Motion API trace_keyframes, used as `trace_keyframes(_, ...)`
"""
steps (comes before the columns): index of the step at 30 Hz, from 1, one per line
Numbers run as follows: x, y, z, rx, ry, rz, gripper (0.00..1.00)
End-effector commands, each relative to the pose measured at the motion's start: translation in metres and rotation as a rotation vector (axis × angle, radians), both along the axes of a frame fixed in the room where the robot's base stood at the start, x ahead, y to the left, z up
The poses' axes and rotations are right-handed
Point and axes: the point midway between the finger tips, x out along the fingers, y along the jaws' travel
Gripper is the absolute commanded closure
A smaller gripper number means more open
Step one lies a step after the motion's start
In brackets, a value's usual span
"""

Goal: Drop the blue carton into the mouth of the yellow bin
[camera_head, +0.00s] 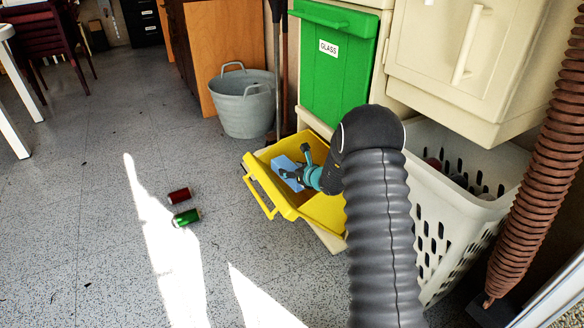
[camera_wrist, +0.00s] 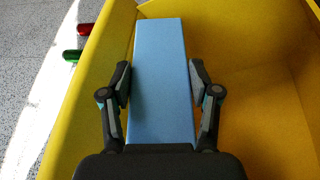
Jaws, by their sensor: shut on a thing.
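The blue carton (camera_head: 285,171) is between the fingers of my gripper (camera_head: 296,168), at the open mouth of the yellow bin (camera_head: 282,204). The bin is a tilt-out door, tipped open with a handle on its front. In the wrist view the blue carton (camera_wrist: 163,75) stretches away from the shut fingers of my gripper (camera_wrist: 161,90). The yellow bin's wall (camera_wrist: 262,40) surrounds it on the far side and right. How deep the carton sits in the mouth is hard to tell.
A red can (camera_head: 179,196) and a green can (camera_head: 186,217) lie on the floor left of the bin. A green door marked GLASS (camera_head: 335,65) is above. A white basket (camera_head: 450,215) stands right, a grey tub (camera_head: 243,102) behind left.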

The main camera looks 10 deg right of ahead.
Motion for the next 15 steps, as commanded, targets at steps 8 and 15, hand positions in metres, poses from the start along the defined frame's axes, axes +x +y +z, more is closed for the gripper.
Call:
trace_keyframes(8, 0.0001, -0.0001, -0.0007, 0.000, 0.000, 0.000, 0.68)
trace_keyframes(15, 0.0000, -0.0001, -0.0008, 0.000, 0.000, 0.000, 0.24)
